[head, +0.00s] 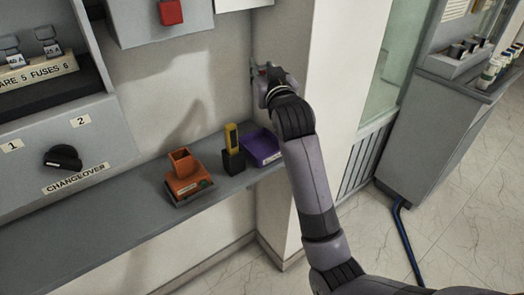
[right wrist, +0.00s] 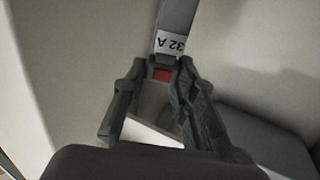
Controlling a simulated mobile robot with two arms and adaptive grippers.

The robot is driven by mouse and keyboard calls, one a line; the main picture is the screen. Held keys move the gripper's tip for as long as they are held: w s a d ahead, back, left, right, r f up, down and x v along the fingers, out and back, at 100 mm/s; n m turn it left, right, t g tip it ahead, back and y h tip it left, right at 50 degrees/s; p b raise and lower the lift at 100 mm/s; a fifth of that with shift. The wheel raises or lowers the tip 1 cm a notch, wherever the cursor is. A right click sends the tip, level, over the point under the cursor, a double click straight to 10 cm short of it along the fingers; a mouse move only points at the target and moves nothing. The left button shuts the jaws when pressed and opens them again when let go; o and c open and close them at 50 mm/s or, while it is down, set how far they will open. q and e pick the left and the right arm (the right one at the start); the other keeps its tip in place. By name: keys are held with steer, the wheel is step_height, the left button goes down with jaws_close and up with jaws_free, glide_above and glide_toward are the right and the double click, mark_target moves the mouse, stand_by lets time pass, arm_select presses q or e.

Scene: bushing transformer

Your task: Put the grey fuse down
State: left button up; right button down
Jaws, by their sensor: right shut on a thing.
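My right gripper (head: 268,76) is raised beside the corner of the wall, above the grey shelf (head: 90,245). In the right wrist view its fingers (right wrist: 155,88) are shut on a grey fuse (right wrist: 175,18) with a white label reading 32 A. A small red patch shows between the fingers at the fuse's near end. In the head view the fuse is mostly hidden by the gripper and cannot be made out clearly. My left gripper is not in view.
On the shelf stand an orange holder (head: 184,185), a black holder with a yellow tool (head: 232,140) and a purple tray (head: 261,147). A spare-fuse rack (head: 40,73) and changeover knob (head: 63,158) are at left. A grey counter (head: 440,130) stands at right.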

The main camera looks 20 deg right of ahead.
step_height(320, 180, down, 19)
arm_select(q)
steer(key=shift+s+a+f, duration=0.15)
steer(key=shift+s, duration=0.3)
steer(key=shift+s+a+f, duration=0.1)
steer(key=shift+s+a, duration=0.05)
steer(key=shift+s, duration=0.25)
arm_select(e)
steer(key=shift+f, duration=0.25)
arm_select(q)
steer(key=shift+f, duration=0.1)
arm_select(e)
steer(key=shift+f, duration=0.1)
steer(key=c, duration=1.3)
jaws_free()
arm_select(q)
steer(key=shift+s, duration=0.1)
